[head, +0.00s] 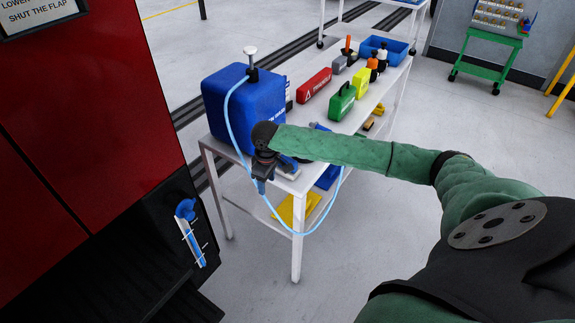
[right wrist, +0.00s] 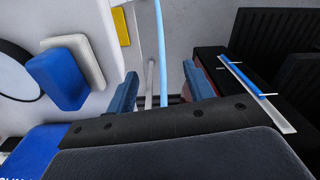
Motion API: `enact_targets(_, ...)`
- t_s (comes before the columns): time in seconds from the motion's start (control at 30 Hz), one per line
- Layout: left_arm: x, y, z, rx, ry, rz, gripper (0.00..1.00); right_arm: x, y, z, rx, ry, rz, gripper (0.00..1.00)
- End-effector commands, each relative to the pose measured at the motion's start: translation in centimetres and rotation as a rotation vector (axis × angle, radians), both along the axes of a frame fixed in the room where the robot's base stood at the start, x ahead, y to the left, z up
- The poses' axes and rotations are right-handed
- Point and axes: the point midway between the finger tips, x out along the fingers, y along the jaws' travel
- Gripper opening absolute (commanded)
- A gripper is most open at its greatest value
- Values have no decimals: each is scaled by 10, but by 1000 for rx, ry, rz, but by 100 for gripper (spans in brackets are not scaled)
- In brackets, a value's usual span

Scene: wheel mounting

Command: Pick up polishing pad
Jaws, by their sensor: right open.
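A blue block with a pale layer, which looks like the polishing pad (right wrist: 57,80), lies on the white table to the left of my right gripper in the right wrist view. My right gripper (head: 261,184) points down at the near left corner of the table. In the right wrist view its two blue fingers (right wrist: 160,92) are apart, with no pad between them. A light blue hose (right wrist: 161,45) passes through the gap in that view. My left gripper is not in view.
A blue canister (head: 240,108) with the hose stands on the white table (head: 215,147). A red case (head: 314,85), a green case (head: 341,104) and a blue bin (head: 385,48) stand farther back. A red and black machine (head: 80,120) is at the left.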

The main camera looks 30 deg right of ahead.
Motion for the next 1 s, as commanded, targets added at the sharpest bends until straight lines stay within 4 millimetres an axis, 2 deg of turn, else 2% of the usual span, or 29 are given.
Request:
enact_targets(0.03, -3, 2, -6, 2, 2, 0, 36, 10, -21, 16, -13, 0, -25, 53)
enact_targets(0.2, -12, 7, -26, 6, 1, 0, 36, 29, -70, 49, -28, 17, -98, 53)
enact_targets(0.4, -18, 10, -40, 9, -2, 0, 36, 39, -104, 74, -32, 25, -155, 53)
enact_targets(0.53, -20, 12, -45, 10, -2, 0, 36, 41, -111, 75, -32, 28, -168, 53)
enact_targets(0.9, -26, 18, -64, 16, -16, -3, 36, 42, -112, 48, -33, 29, -168, 53)
enact_targets(1.0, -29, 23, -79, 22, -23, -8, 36, 43, -112, 41, -33, 29, -169, 53)
